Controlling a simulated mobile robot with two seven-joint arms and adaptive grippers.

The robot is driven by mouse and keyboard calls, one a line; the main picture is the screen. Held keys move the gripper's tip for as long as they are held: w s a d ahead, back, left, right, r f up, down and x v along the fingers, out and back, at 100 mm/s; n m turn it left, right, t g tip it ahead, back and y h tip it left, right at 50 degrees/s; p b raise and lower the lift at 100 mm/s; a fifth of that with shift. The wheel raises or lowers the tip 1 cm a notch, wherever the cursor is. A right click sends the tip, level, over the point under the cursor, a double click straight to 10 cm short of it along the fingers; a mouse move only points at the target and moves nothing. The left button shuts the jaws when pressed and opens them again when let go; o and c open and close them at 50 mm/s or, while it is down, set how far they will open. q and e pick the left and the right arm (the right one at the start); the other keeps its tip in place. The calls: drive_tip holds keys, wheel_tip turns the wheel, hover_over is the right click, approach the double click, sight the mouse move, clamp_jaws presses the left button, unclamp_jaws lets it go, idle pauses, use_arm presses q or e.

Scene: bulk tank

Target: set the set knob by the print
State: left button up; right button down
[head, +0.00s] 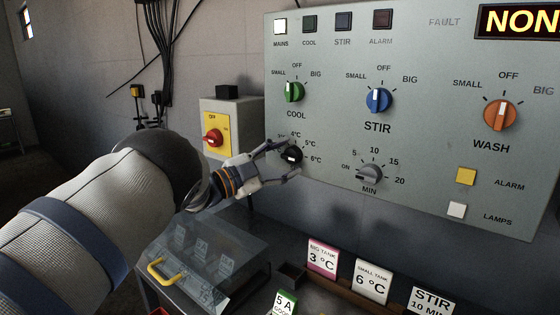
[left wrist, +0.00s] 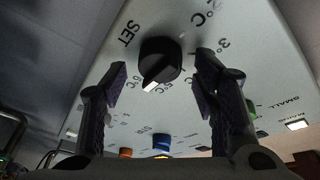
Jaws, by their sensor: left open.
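The black set knob (head: 291,154) is on the grey panel, below the green COOL knob, with 4, 5 and 6 °C marks beside it. My left gripper (head: 289,160) is open, its fingers spread above and below the knob. In the left wrist view the knob (left wrist: 161,58) stands between and a little beyond the open fingertips (left wrist: 162,72). Its white pointer mark faces down and slightly left there. Print cards read BIG TANK 3 °C (head: 322,258) and SMALL TANK 6 °C (head: 371,281).
The grey MIN knob (head: 369,173) and blue STIR knob (head: 378,100) are to the right. A red switch (head: 213,137) on a yellow plate is to the left. A clear-lidded box (head: 208,262) with a yellow handle lies below my arm. A STIR 10 MIN card (head: 431,301) stands at lower right.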

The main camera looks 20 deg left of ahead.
use_arm(q)
drive_tip(key=v, duration=1.2)
drive_tip(key=shift+f, duration=0.1)
